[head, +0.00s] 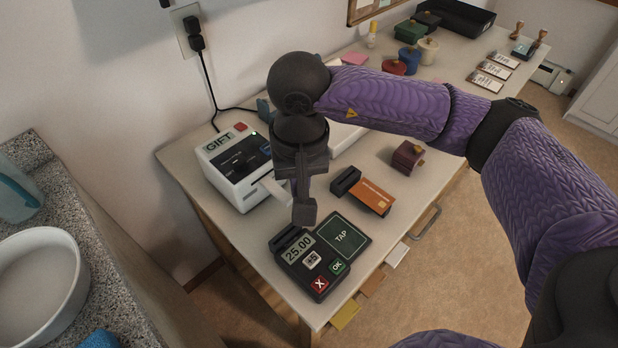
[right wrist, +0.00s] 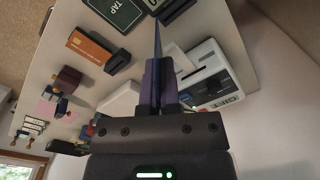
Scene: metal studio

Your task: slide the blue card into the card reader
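The card reader (head: 318,281) is a black terminal at the table's front, with a 25.00 display, buttons and a TAP pad (head: 341,236). A raised dark block is at its back left. My right gripper (head: 304,208) hangs pointing down just behind the reader. In the right wrist view its fingers (right wrist: 158,88) are close together around a thin blue-grey sliver (right wrist: 157,42). This looks like the blue card seen edge-on, reaching towards the reader end. In the head view the card is mostly hidden by the gripper; contact with the reader cannot be told. My left gripper is out of view.
A white GIFT machine (head: 232,166) with a pale strip sticking out stands left of my gripper. An orange card (head: 371,196) sits in a black holder (head: 346,180) to the right. A maroon box (head: 408,156) is further back. Coloured tabs line the front edge.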

